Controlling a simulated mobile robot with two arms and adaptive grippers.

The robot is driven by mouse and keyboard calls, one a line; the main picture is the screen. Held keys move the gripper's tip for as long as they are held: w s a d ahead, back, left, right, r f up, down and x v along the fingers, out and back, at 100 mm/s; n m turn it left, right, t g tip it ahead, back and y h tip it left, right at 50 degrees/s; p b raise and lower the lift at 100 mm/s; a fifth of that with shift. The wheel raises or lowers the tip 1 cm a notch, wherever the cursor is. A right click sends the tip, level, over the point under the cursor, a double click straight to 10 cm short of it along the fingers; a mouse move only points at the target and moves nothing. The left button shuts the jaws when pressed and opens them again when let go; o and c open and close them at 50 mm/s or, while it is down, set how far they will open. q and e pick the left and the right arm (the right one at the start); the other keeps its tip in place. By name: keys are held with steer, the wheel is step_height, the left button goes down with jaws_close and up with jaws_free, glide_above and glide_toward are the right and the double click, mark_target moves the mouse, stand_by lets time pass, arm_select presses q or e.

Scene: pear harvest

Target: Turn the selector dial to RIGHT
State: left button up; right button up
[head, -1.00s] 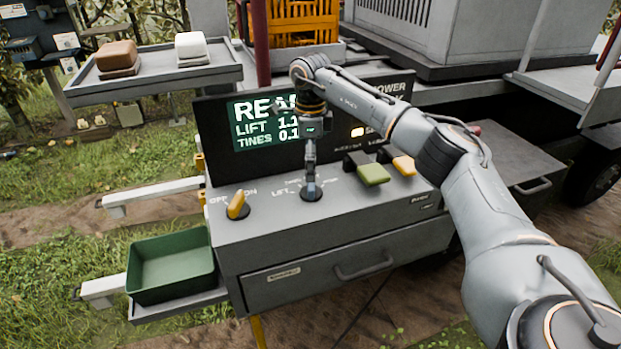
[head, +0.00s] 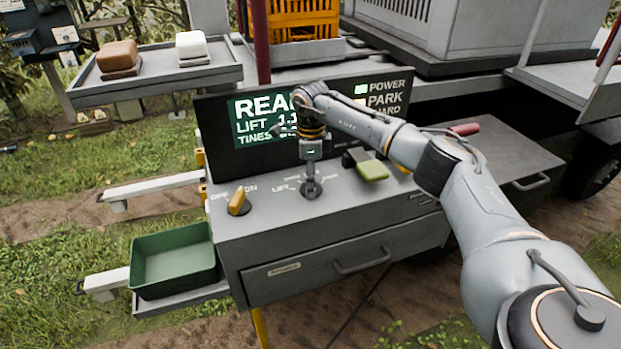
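The selector dial (head: 312,193) is on the sloped grey console top, with the label LIFT at its left. The other dial labels are small and partly covered. My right gripper (head: 311,182) points down at the dial, its narrow fingers at the knob. The knob is mostly hidden by the fingers, so its pointing direction and the finger gap cannot be made out. My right arm reaches in from the right across the console. My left gripper is not in view.
The display panel (head: 262,122) behind is partly covered by my arm. A green bin (head: 175,262) sits at the lower left. A drawer (head: 335,268) is below.

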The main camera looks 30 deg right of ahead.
steer(key=shift+m, duration=0.4)
steer(key=m, duration=0.2)
steer(key=shift+m, duration=2.5)
steer(key=o, duration=1.2)
steer(key=shift+c, duration=0.2)
step_height(320, 180, up, 12)
